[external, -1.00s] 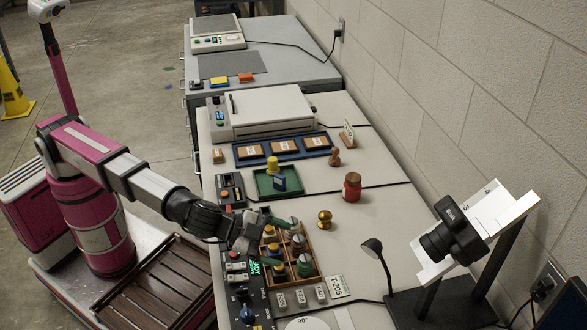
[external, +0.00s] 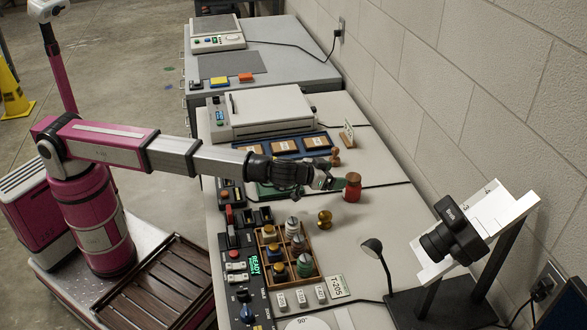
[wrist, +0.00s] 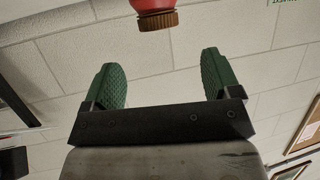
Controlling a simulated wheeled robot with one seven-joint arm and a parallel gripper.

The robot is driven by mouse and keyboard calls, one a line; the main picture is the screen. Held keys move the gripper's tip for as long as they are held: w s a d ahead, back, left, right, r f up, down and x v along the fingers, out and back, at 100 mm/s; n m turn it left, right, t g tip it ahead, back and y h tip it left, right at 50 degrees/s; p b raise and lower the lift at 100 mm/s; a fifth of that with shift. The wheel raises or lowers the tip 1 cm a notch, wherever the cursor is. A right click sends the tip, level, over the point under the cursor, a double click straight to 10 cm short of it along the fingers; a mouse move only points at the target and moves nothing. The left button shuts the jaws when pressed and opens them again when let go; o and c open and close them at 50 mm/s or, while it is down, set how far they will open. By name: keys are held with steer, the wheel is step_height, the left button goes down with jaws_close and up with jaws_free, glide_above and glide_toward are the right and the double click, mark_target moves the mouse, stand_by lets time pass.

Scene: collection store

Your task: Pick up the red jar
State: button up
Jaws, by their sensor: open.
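The red jar (external: 352,191) with a brown cap stands upright on the light bench top, toward the wall side. My gripper (external: 335,182) is open, its green fingers pointing at the jar from the left. In the wrist view the red jar (wrist: 157,4) shows only partly at the top edge, its ribbed cap pointing down in the picture. It lies beyond the fingertips and in line with the gap between the fingers of my gripper (wrist: 162,70). The gap is empty. Whether a finger touches the jar is hard to tell in the external view.
A brass knob-like piece (external: 324,217) stands just in front of the jar. A wooden compartment box (external: 262,262) with several small jars is nearer. A wooden stamp (external: 335,157) stands behind.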

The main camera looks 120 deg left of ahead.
mark_target(350, 178)
steer(key=x, duration=0.6)
steer(key=f+x, duration=0.1)
steer(key=x, duration=0.2)
steer(key=shift+d, duration=0.15)
steer(key=shift+s+r, duration=0.1)
steer(key=c, duration=1.1)
steer(key=shift+o, duration=0.2)
